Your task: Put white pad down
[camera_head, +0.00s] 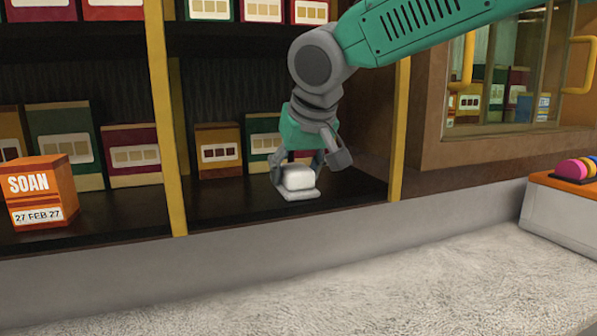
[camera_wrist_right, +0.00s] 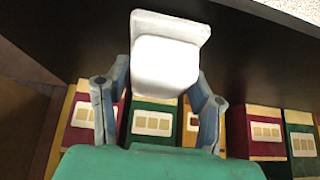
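The white pad (camera_head: 299,181) is a small block on a thin flat base. In the head view it appears to rest on the dark middle shelf near its front, though a small gap underneath cannot be ruled out. My right gripper (camera_head: 308,168) is above and around it, pointing down. Its fingers are spread, and the right finger stands apart from the pad. In the right wrist view the pad (camera_wrist_right: 166,62) lies between the tips of my right gripper (camera_wrist_right: 162,78). Contact at the left finger is unclear. My left gripper is not in view.
An orange SOAN box (camera_head: 40,192) stands on the left shelf. Several sweet boxes (camera_head: 218,150) stand behind the pad. A yellow post (camera_head: 167,120) and another yellow post (camera_head: 399,130) bound this bay. The pale counter (camera_head: 330,285) in front is clear; a tray (camera_head: 560,215) stands at right.

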